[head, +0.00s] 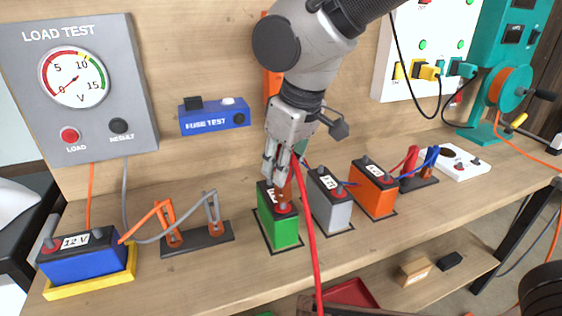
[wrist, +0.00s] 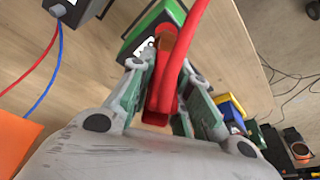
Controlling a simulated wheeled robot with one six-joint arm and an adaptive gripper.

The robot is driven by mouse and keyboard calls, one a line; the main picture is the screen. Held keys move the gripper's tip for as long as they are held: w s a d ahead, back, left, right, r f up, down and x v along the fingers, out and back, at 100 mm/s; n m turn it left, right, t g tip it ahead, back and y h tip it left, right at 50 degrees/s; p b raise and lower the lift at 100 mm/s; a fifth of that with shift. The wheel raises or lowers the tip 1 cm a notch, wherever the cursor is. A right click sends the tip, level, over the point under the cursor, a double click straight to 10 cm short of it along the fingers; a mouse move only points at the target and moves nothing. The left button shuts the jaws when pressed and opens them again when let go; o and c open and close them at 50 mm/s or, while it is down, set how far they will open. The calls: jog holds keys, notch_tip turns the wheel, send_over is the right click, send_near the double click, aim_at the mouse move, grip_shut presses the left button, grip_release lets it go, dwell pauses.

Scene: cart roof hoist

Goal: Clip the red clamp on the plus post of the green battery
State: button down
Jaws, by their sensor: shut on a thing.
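The green battery (head: 281,230) stands on the bench among other batteries, with a red post on its top front. My gripper (head: 279,176) is right above its top and is shut on the red clamp (wrist: 160,98). The clamp's red cable (head: 309,245) hangs down past the front of the battery. In the wrist view the clamp sits between both fingers, and the green battery (wrist: 136,42) lies just beyond it. The clamp's jaws are at or very near the red post; I cannot tell whether they grip it. The fingers hide part of the battery top.
A grey battery (head: 331,213) and an orange battery (head: 374,193) stand close on the right. A blue battery (head: 80,263) in a yellow tray and a black holder (head: 197,240) with orange and grey clamps are on the left.

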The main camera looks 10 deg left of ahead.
jog(key=shift+f, duration=1.1)
jog(key=c, duration=1.3)
grip_release()
jog(key=shift+o, duration=0.2)
jog(key=v, duration=1.2)
